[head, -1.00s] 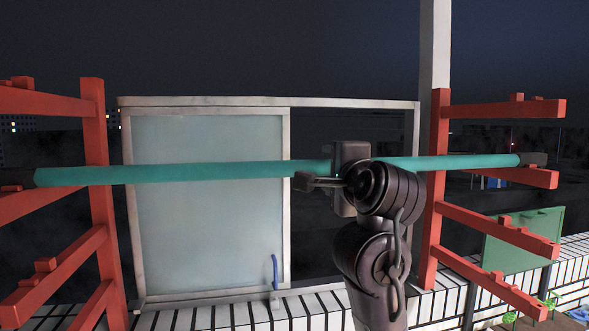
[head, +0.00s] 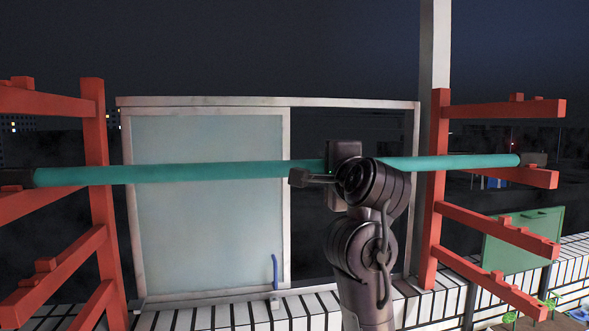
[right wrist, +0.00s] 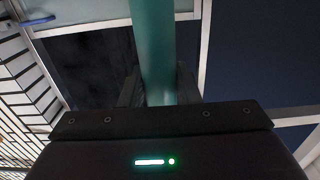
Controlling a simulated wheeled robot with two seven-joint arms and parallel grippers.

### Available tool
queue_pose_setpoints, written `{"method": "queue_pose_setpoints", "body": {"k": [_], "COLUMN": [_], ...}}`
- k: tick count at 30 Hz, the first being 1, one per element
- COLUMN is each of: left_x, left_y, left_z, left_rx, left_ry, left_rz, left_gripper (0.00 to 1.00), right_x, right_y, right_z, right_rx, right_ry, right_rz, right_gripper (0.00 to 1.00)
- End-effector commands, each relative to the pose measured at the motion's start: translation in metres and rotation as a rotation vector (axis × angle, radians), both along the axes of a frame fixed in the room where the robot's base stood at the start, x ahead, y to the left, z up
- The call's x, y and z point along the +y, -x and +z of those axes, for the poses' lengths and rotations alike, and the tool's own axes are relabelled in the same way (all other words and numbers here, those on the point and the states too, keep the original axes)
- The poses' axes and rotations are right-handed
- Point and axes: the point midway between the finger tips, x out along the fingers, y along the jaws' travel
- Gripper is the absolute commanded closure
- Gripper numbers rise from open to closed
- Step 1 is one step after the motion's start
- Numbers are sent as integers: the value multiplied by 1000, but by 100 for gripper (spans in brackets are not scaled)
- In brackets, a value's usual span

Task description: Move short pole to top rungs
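The top rungs, right (head: 490,110) and left (head: 50,103), are bare of a pole. My right gripper (head: 328,172) is at the pole, right of its middle. In the right wrist view the pole (right wrist: 155,50) runs between the fingers (right wrist: 160,88), with little gap visible. My left gripper is out of view.
A framed glass panel (head: 210,200) stands behind the pole, with a white post (head: 434,50) beside the right rack. A green box (head: 523,238) and green hangers (head: 550,303) are at lower right. The space above the pole between the racks looks clear.

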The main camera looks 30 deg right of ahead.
Motion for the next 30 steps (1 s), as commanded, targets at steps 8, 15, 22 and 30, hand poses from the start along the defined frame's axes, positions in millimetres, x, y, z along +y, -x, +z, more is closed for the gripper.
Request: {"method": "queue_pose_setpoints", "body": {"k": [8, 15, 22, 30], "left_x": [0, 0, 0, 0], "left_y": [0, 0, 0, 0], "left_z": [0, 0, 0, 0], "left_rx": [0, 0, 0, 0], "left_ry": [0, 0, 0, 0], "left_rz": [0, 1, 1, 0], "left_gripper": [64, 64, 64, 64], "right_x": [0, 0, 0, 0], "right_y": [0, 0, 0, 0], "right_z": [0, 4, 11, 19], "right_rx": [1, -2, -2, -2], "right_ry": [0, 0, 0, 1], "right_rz": [0, 0, 0, 0], "right_gripper": [100, 100, 100, 100]}}
